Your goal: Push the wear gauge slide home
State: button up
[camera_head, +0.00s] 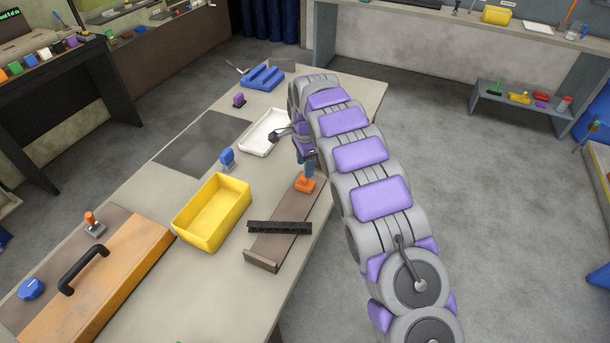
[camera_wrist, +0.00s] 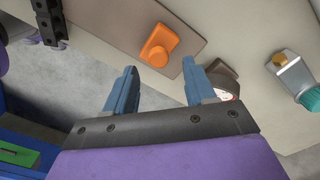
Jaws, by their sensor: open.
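The wear gauge appears to be the long brown plate (camera_head: 270,246) on the bench, with an upturned lip at its near end. A black perforated bar (camera_head: 279,228) lies across it. The orange slide (camera_head: 305,184) is at its far end, beside my gripper (camera_head: 308,168). In the wrist view the orange slide (camera_wrist: 158,46) stands on the brown plate (camera_wrist: 128,32), and the black bar (camera_wrist: 51,22) is at upper left. My gripper (camera_wrist: 160,80) is open with blue fingers apart and nothing between them. The orange slide is ahead of the fingertips, apparently not touching them.
A yellow bin (camera_head: 212,212) stands left of the plate, and a white tray (camera_head: 265,132) is farther back. An orange box with a black handle (camera_head: 95,285) fills the near left. A blue block (camera_head: 228,159) stands near the bin. Open floor lies right of the bench.

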aim_at(305, 182)
notch_tip(305, 182, down, 4)
jog(key=shift+f+b, duration=0.1)
jog(key=shift+b, duration=0.25)
grip_shut()
dwell(0.5)
